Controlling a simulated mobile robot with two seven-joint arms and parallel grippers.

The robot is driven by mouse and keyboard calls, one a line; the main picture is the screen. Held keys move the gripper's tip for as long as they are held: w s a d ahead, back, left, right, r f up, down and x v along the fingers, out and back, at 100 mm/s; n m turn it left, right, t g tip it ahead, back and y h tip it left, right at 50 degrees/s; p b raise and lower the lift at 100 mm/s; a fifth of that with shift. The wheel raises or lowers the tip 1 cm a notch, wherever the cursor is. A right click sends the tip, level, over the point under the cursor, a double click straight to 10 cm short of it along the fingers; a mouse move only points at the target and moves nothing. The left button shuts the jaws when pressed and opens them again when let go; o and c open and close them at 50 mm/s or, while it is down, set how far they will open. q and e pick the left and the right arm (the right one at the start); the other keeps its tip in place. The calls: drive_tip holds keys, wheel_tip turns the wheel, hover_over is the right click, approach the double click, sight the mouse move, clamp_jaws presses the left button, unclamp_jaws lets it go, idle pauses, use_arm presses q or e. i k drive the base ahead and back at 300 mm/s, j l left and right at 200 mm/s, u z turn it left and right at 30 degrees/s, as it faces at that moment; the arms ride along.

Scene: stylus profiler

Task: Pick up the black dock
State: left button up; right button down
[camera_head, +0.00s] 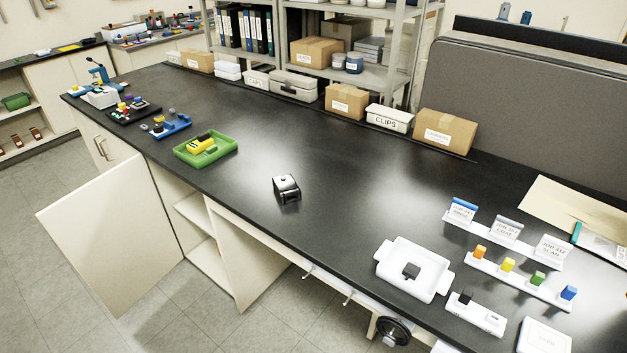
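A small black device with a glossy, light-reflecting top (287,188) stands alone on the middle of the black bench. A small black block (411,271) lies in a white tray with side handles (386,268) at the right front. Another small black piece (466,296) sits on a white holder (487,320) beside that tray. I cannot tell for certain which of these is the black dock. Neither of my grippers is in view.
A green tray (220,160) with yellow parts lies to the left. White racks with coloured blocks (525,284) and label cards stand at the right. Cardboard boxes (445,130) line the back. The bench (330,160) is clear around the black device. A cabinet door (110,235) hangs open below.

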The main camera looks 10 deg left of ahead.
sight(287, 191)
drive_tip(key=i+j+z, duration=0.15)
drive_tip(key=j+z, duration=0.65)
drive_tip(key=j, duration=0.15)
drive_tip(key=i, duration=0.05)
